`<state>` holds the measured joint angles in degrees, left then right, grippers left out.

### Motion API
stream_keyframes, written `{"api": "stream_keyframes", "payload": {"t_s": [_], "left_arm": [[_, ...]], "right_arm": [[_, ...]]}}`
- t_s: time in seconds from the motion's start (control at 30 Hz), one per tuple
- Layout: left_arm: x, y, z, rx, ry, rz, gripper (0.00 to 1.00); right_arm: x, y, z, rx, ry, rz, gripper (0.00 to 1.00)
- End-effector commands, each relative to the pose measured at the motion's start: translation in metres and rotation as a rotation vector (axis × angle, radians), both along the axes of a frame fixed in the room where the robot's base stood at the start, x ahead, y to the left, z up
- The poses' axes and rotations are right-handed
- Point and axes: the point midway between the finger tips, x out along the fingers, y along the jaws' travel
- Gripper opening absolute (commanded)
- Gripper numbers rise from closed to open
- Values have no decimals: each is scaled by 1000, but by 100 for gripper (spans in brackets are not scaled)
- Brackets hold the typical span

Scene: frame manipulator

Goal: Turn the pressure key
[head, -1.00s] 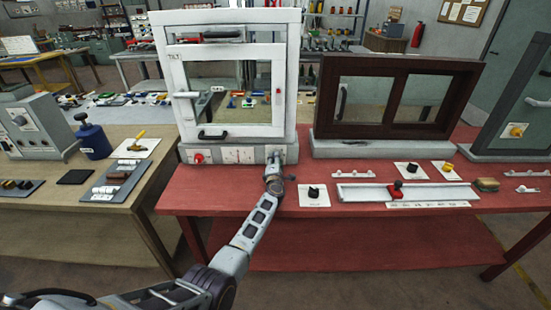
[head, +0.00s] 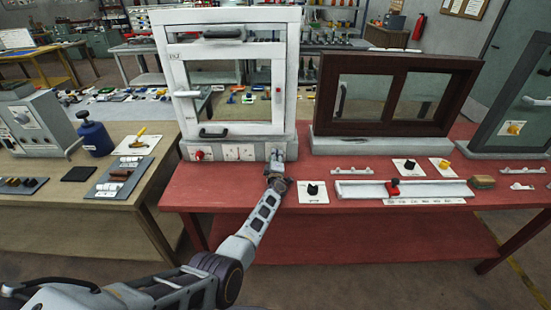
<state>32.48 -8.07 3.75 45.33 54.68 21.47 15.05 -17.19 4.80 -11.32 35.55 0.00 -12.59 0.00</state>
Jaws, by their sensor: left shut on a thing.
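The white frame unit (head: 179,107) stands on the red table, with a grey base panel under it. The panel carries a red knob (head: 199,154) at its left and pale dial faces (head: 238,152) in its middle. My left gripper (head: 276,158) is at the right end of this panel, shut on what appears to be the pressure key. The fingers hide most of the key, and its angle cannot be read. My left arm reaches up to it from the lower left. My right gripper is not in view.
The red table (head: 240,200) also bears a black knob on a white plate (head: 313,192), a rail with a red slider (head: 393,188) and a dark brown window frame (head: 394,95). A wooden table (head: 120,206) with several devices stands at the left.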

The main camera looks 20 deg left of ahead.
Motion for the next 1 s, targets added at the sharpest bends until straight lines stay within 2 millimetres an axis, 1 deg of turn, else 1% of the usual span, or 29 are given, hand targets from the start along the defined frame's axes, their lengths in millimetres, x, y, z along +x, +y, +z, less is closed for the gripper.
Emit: {"api": "stream_keyframes", "payload": {"t_s": [0.2,0.23,0.3,0.4,0.67,1.0], "left_arm": [[-1,-1,-2,2,3,-2,9],[-1,-1,-2,2,3,-2,36],[-1,-1,-2,1,3,-2,45],[0,0,-1,2,2,-1,55],[0,0,-1,1,0,-1,55],[-4,-2,0,0,0,-1,55]], "right_arm": [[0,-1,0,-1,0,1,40],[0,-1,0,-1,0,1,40],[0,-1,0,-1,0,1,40],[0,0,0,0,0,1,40],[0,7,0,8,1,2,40],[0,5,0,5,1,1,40]]}}
